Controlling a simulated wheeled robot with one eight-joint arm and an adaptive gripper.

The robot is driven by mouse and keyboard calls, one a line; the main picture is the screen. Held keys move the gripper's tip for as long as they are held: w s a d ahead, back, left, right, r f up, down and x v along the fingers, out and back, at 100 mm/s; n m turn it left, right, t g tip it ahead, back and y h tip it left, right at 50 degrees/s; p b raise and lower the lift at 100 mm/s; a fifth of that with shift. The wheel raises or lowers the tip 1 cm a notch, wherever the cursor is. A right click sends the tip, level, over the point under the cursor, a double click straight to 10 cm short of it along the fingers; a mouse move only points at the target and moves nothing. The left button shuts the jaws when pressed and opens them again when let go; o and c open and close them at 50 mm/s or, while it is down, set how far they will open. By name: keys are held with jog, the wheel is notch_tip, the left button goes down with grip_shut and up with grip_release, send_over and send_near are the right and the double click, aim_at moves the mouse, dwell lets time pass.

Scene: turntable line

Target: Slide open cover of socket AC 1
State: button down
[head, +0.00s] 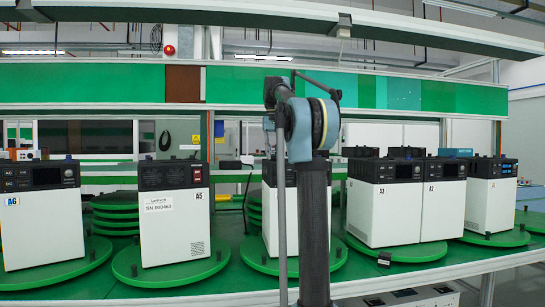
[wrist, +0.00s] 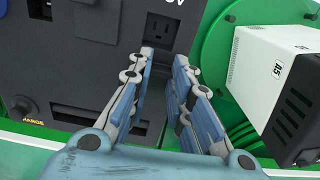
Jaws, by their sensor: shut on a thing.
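In the wrist view a dark panel (wrist: 90,60) of a power unit faces me, with an AC socket (wrist: 159,32) whose slots show at the top. My gripper (wrist: 163,55) comes up from below, with its two fingers either side of a dark cover-like piece (wrist: 156,88) just under the socket. The fingers are shut on this piece, though its edges are hard to make out. No "AC 1" label is readable. In the head view my arm stands before the middle white unit (head: 268,215) and hides much of it; my gripper is hidden there.
White units marked A6 (head: 42,225), A5 (head: 172,225), A3 (head: 385,210) and A2 (head: 443,205) stand on green turntables along the green bench. In the wrist view another white unit (wrist: 262,75) stands close on the right. A knob (wrist: 25,107) sticks out at the panel's lower left.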

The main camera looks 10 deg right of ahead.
aim_at(273, 159)
jog(key=shift+w, duration=0.15)
jog(key=c, duration=1.4)
grip_release()
jog(key=shift+c, duration=0.2)
notch_tip(273, 159, up, 12)
